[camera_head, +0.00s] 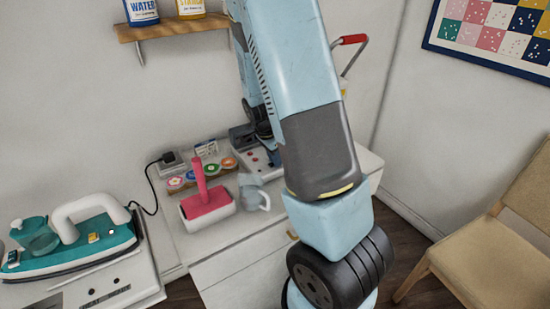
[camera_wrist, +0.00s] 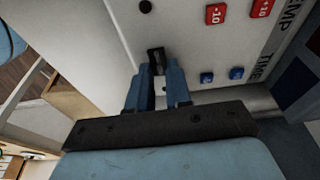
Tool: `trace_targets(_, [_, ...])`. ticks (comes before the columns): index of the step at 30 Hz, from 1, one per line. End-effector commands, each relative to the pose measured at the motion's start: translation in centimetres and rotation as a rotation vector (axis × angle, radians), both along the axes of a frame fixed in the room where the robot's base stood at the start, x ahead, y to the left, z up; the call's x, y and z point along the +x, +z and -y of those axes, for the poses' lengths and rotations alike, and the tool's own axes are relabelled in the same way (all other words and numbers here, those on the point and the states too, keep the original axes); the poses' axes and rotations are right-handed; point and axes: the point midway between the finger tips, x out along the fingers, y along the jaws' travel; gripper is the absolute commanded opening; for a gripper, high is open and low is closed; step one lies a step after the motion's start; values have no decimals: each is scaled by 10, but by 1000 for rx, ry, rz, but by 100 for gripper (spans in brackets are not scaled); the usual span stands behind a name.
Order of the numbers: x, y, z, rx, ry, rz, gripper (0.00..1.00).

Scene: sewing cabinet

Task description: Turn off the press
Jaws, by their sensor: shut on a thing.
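The press shows in the head view as a pale base with red buttons (camera_head: 262,158) at the back of the white cabinet, with a red handle (camera_head: 353,39) raised behind my arm. My arm hides much of it. In the wrist view the press's white panel (camera_wrist: 190,50) carries red and blue buttons with TEMP and TIME lettering. My gripper (camera_wrist: 157,68) is at the panel's edge, its two blue fingers shut on a small black switch (camera_wrist: 155,54). Whether the switch is on or off cannot be told.
A pink lint roller (camera_head: 207,200) and a clear cup (camera_head: 254,192) stand on the cabinet in front of the press. A teal iron (camera_head: 70,238) rests at left. A wooden chair (camera_head: 490,255) is at right. A shelf (camera_head: 170,28) hangs above.

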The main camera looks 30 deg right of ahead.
Motion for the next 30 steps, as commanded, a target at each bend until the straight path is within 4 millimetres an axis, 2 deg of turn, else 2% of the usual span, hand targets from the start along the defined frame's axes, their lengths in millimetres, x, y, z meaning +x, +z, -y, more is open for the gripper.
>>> trace_targets(22, [0,0,-3,-62,2,7,0])
trace_targets(23, [0,0,-3,-62,2,7,21])
trace_targets(30, [0,1,-2,-62,1,7,44])
